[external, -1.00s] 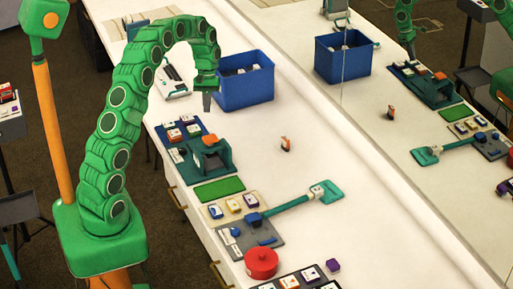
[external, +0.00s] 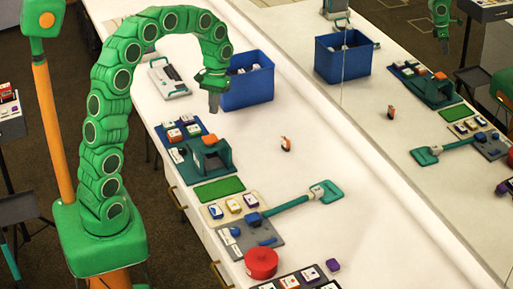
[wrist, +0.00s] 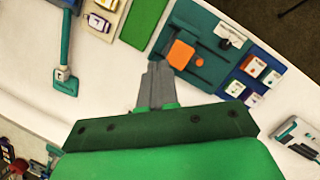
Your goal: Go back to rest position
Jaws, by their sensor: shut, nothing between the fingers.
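My gripper (external: 214,103) is shut and empty. In the external view it hangs from my curved green arm, fingers pointing down, above the white table (external: 330,240), in front of the blue bin (external: 247,88). In the wrist view the gripper (wrist: 155,70) shows its grey fingers together, with the teal device with an orange block (wrist: 190,45) beyond them. That teal device also shows in the external view (external: 212,158), below and in front of the gripper. Nothing is held.
A blue tray of small boxes (external: 170,145), a green mat (external: 219,190), a teal-handled tool (external: 290,205) and a red round container (external: 261,263) line the table's near side. A small orange item (external: 285,144) stands alone. A mirror runs along the back.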

